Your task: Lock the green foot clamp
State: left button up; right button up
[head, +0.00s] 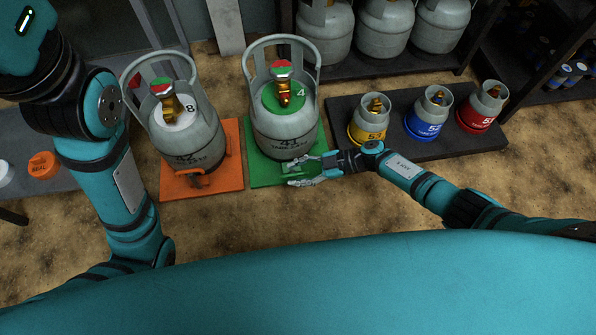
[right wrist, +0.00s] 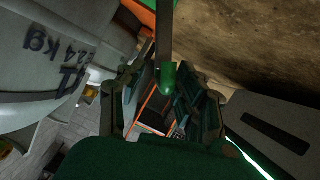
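The green foot clamp (head: 292,172) is at the front edge of the green scale (head: 262,174), in front of a grey gas cylinder (head: 285,125) with a green collar. My right gripper (head: 291,174) is at the clamp, its two fingers apart and pointing left in the head view. In the right wrist view a bar with a rounded green end (right wrist: 168,76) shows between the spread fingers (right wrist: 165,105). I cannot tell whether the fingers touch it. My left arm enters at the left; its gripper is not in view.
An orange scale (head: 228,180) with another grey cylinder (head: 185,128) stands just left. Small yellow, blue and red banded cylinders (head: 428,113) stand on a dark platform (head: 400,148) at right. An orange lid (head: 42,165) lies far left. Bare floor lies in front.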

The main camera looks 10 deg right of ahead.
jog(key=v, duration=1.2)
jog(key=shift+f, duration=0.1)
